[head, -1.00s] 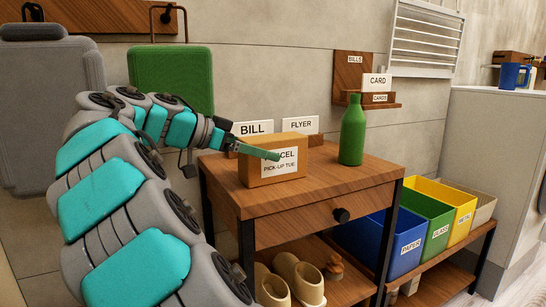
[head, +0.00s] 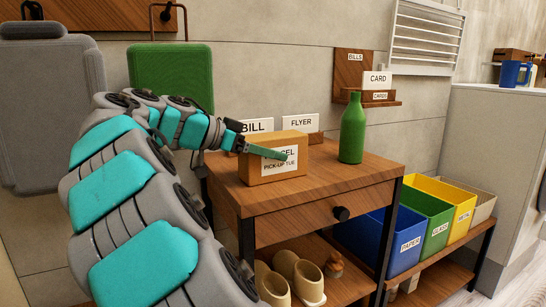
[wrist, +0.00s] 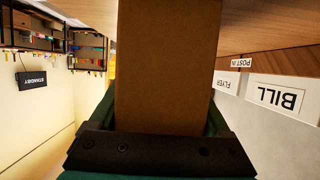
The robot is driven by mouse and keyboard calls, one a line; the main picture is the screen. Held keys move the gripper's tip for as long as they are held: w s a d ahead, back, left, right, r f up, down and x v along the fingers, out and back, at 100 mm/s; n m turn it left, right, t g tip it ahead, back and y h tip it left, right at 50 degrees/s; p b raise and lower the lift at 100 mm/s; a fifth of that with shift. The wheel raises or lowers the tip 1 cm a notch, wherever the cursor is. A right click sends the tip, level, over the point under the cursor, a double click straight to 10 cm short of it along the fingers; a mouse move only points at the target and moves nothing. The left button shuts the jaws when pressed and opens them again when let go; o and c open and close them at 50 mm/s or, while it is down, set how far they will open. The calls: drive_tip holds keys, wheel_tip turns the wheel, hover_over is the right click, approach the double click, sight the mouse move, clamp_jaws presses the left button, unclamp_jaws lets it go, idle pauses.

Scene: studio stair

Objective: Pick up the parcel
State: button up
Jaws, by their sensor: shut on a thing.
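The parcel (head: 250,166) is a brown cardboard box with a white label on its front, partly readable as "PICK-UP TUE". It stands upright on the wooden side table (head: 340,181), near its left side. My gripper (head: 283,150) reaches in from the left, with one green finger across the parcel's front over the label. The far finger is hidden behind the box in the head view. In the wrist view the parcel (wrist: 165,70) fills the middle, with a green finger on each side. My gripper is shut on it. I cannot tell any gap under it.
A green bottle (head: 352,132) stands right of the parcel. BILL (head: 256,126) and FLYER (head: 298,122) signs stand behind it. Slippers (head: 299,274) lie on the shelf below. Sorting bins, including the blue paper bin (head: 392,243), stand at right.

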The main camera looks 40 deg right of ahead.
drive_tip(key=c, duration=0.5)
drive_tip(key=shift+r, duration=0.2)
